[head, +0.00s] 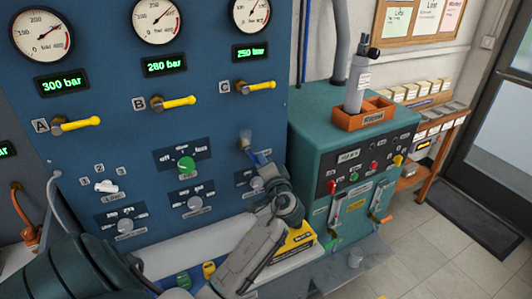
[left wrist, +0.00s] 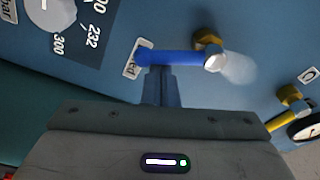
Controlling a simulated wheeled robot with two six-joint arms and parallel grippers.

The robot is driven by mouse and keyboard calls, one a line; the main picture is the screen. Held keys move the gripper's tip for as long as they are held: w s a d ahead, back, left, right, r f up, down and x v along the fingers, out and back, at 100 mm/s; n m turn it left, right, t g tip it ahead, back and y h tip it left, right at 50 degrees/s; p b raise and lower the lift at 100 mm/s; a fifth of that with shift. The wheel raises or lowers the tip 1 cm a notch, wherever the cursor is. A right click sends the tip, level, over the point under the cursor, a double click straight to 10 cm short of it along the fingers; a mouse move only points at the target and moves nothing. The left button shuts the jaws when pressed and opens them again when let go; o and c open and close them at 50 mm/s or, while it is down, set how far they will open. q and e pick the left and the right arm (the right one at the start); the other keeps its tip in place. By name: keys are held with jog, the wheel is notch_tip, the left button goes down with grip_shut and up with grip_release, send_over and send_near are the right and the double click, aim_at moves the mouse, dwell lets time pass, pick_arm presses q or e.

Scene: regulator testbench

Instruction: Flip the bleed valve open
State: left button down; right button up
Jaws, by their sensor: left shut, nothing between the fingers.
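The bleed valve has a blue lever (left wrist: 178,57) on a brass body (left wrist: 207,41), on the blue panel. In the left wrist view the lever runs from the body to the left, to a white label ending in "ed". A pale, blurred plume (left wrist: 238,69) comes from the valve's outlet. My left gripper (left wrist: 158,75) is shut and empty, its fingertips right beside the lever; I cannot tell whether they touch. In the head view my left gripper (head: 266,172) reaches up to the valve and hides much of it. My right gripper is not in view.
The panel carries gauges, green displays and yellow levers A (head: 78,124), B (head: 176,102) and C (head: 252,87). A green knob (head: 187,165) lies left of my gripper. A teal cabinet (head: 308,130) with an orange tray (head: 362,120) stands close on the right.

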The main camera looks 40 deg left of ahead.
pick_arm(q)
jog(key=m, duration=0.1)
jog(key=s+m+p, duration=0.1)
jog(key=f+m, duration=0.1)
jog(key=shift+s+a+m+p, duration=0.2)
jog(key=shift+a+m+p, duration=0.05)
jog(key=shift+m+p, duration=0.05)
jog(key=shift+s+a+f, duration=0.1)
jog(key=shift+s, duration=0.1)
dwell(0.4)
